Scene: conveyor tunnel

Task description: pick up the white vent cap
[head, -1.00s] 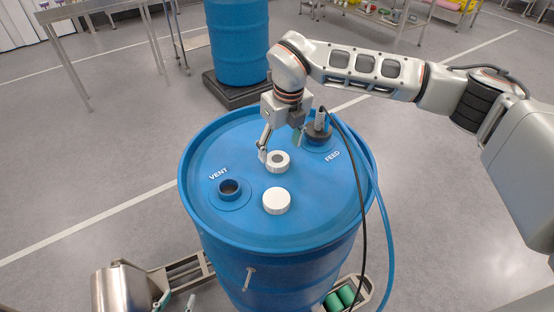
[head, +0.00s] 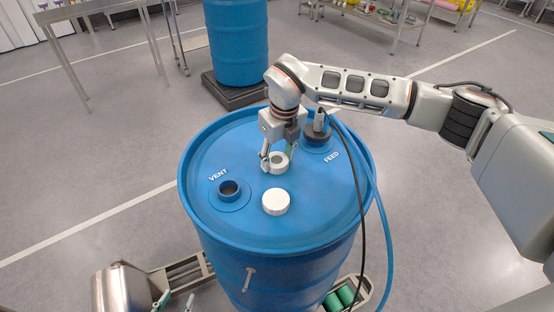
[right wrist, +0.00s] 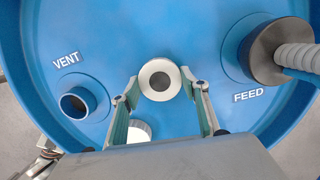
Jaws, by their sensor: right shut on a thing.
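A plain white cap (head: 276,202) lies on the blue drum lid (head: 235,150), near its middle; in the right wrist view (right wrist: 139,131) it is partly hidden by my gripper. A white ring-shaped piece with a dark centre hole (head: 280,162) is just behind it; it also shows in the right wrist view (right wrist: 160,80). I cannot tell which of the two is the vent cap. My right gripper (head: 277,160) is shut on the white ring, its green pads on either side. My left gripper (head: 175,301) is open and empty in front of the drum, at the bottom edge.
The open VENT port (head: 229,189) is at the lid's left. The FEED fitting (head: 318,135) with hose stands at the right, close to my right gripper. Black and blue lines run down over the rim. Another blue drum (head: 239,45) stands behind.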

